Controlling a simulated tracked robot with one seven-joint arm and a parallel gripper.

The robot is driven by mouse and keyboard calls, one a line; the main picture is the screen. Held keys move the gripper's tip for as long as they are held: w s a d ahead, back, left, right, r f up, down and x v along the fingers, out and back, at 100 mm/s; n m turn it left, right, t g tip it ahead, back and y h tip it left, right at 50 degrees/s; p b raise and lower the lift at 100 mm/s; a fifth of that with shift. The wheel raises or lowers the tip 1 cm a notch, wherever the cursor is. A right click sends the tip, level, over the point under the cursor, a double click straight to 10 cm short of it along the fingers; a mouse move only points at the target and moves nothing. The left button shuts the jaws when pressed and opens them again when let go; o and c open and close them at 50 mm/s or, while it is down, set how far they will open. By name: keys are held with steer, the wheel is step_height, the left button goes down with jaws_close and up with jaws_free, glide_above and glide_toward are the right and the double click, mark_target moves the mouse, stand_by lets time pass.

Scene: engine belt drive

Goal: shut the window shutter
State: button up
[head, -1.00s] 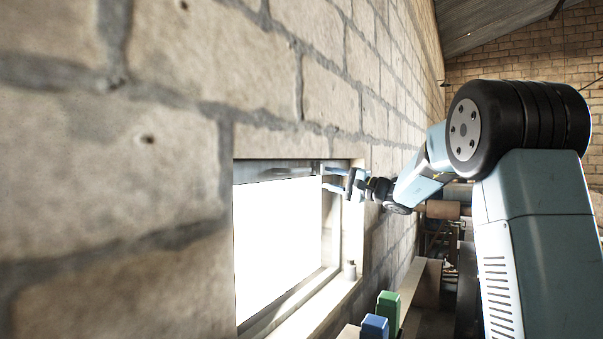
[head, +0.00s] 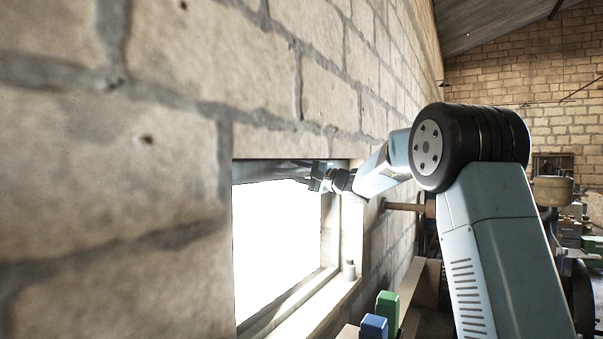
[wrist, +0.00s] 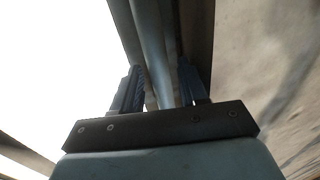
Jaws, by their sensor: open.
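The window (head: 280,245) is a bright opening in the brick wall. A grey horizontal shutter (head: 262,172) shows only as a narrow strip along its top, so most of the opening is uncovered. My gripper (head: 306,172) is at the top of the window, by the right part of this strip. In the wrist view my gripper (wrist: 160,85) is open, with one finger on each side of a long grey bar (wrist: 152,45) at the shutter. The gap between fingers and bar is narrow; I cannot tell whether they touch.
A green block (head: 387,307) and a blue block (head: 374,327) stand below, right of the sill. The brick wall (head: 130,250) runs close along the left.

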jaws_close()
stand_by(0.4)
